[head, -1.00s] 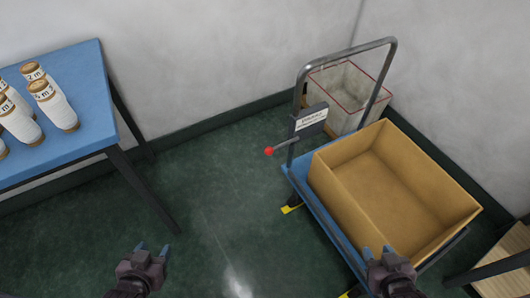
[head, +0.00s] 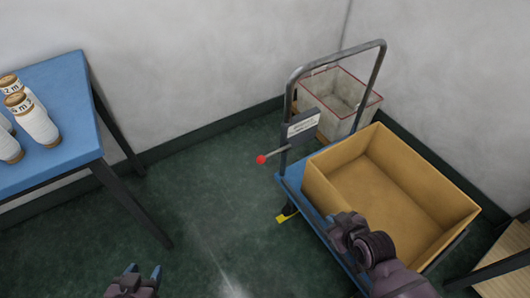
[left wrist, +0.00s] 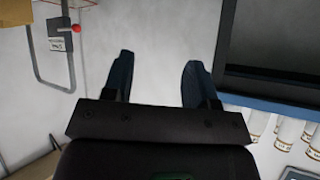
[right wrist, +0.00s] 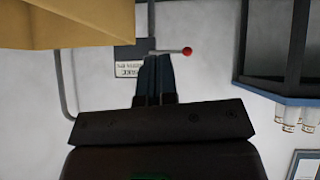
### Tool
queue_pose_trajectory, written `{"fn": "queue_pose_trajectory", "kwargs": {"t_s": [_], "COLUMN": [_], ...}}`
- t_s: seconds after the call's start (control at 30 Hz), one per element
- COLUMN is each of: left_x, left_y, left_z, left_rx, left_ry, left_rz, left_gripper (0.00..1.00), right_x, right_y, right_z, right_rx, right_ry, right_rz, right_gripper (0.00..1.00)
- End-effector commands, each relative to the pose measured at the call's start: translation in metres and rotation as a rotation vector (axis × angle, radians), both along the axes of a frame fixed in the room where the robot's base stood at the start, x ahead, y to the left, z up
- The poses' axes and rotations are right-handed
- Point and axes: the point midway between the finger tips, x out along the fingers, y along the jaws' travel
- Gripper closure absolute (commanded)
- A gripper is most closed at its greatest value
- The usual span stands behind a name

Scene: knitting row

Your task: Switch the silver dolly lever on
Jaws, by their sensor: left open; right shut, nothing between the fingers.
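The silver dolly lever (head: 273,153) with a red ball knob (head: 261,160) sticks out to the left from a labelled plate (head: 303,124) on the dolly's handle frame. The lever also shows in the right wrist view (right wrist: 170,51), just beyond the fingertips, and in the left wrist view (left wrist: 70,30). My right gripper (head: 338,222) is shut and empty, over the near left side of the dolly, apart from the lever. My left gripper (head: 143,274) is open and empty, low over the floor at the left.
A cardboard box (head: 395,190) sits on the blue dolly deck (head: 290,175). A white bin (head: 345,95) stands behind the handle. A blue table (head: 60,85) with yarn cones (head: 35,122) is at the left. Floor between table and dolly is clear.

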Motion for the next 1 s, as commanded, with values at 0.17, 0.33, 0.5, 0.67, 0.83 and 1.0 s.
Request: {"fn": "queue_pose_trajectory", "kwargs": {"t_s": [0.17,0.33,0.5,0.67,0.83,1.0], "left_x": [0.003,0.0,-0.002,-0.003,-0.005,-0.003], "left_y": [-0.001,0.0,0.0,0.001,0.001,0.0], "left_z": [-0.007,-0.016,-0.021,-0.026,-0.034,-0.039], "left_rx": [0.0,0.001,0.003,0.004,0.006,0.006], "left_ry": [0.002,0.017,0.023,0.031,0.045,0.047], "left_rz": [-0.003,-0.004,-0.005,-0.008,-0.008,-0.012], "left_gripper": [0.47,0.47,0.47,0.47,0.47,0.47], "right_x": [0.038,0.071,0.102,0.13,0.158,0.184], "right_y": [0.023,0.043,0.061,0.076,0.089,0.101], "right_z": [-0.007,-0.009,-0.006,0.0,0.01,0.024], "right_rx": [-0.044,-0.092,-0.144,-0.195,-0.252,-0.307], "right_ry": [0.032,0.059,0.081,0.098,0.113,0.127], "right_rz": [0.154,0.303,0.455,0.599,0.753,0.907], "right_gripper": [1.0,1.0,1.0,1.0,1.0,1.0]}}
